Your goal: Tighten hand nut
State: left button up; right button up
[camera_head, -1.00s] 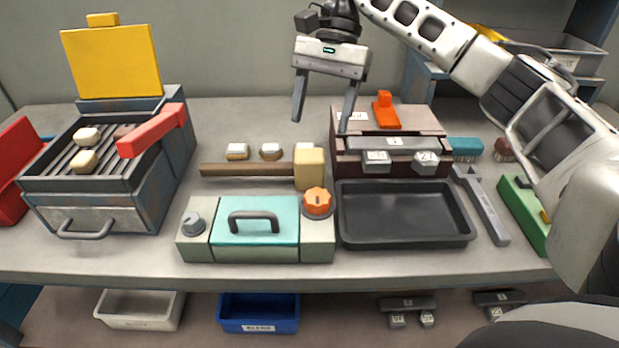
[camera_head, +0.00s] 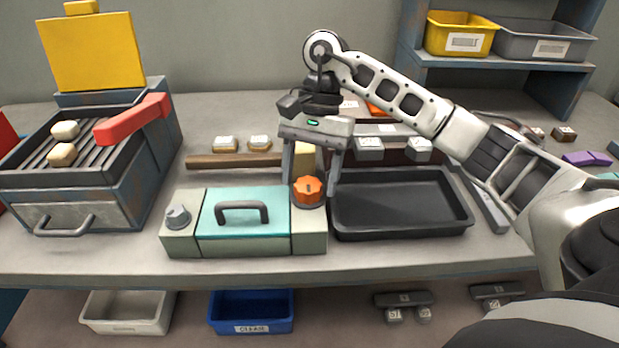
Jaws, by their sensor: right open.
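The orange hand nut (camera_head: 308,189) is a lobed knob on the right end of the pale green box (camera_head: 309,236) with a teal lid (camera_head: 222,226) and grey handle. A smaller grey knob (camera_head: 178,216) is on the box's left end. My right gripper (camera_head: 311,190) comes in from the right and points down. It is open, with its fingers either side of the orange nut in the picture. I cannot tell whether they touch it. My left gripper is not in view.
A dark tray (camera_head: 398,228) lies just right of the box. A mallet with a wooden handle (camera_head: 235,161) lies behind it. A grill (camera_head: 95,186) with a red bar (camera_head: 133,118) stands at left. Bins and metal parts sit on the shelf below.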

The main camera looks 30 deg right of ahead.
jog(key=shift+s+a+f, duration=0.1)
jog(key=shift+a+f, duration=0.05)
jog(key=shift+f, duration=0.25)
jog(key=c, duration=1)
